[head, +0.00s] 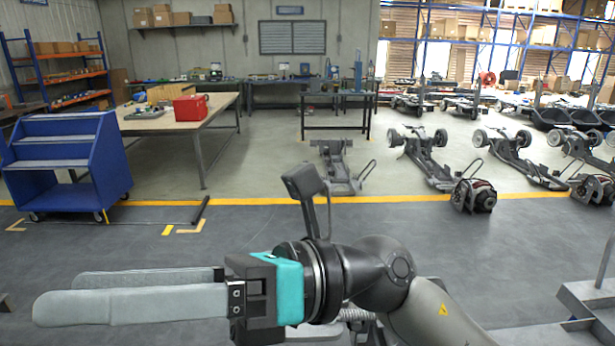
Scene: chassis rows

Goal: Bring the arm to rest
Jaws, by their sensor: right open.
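My right gripper (135,291) stretches across the lower left of the head view, at the end of my right arm, which comes in from the lower right. Its two long grey fingers point left and stand apart, one behind the other. Nothing shows between them. The gripper is in the air above the dark grey floor and touches nothing that I can see. My left gripper is not in the picture.
A blue step cart (66,160) stands at the left. A worktable (180,122) bears a red toolbox (190,108). Several chassis (425,158) stand on the floor at the right, beyond a yellow line (265,201). The dark floor (180,245) in the middle is mostly clear.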

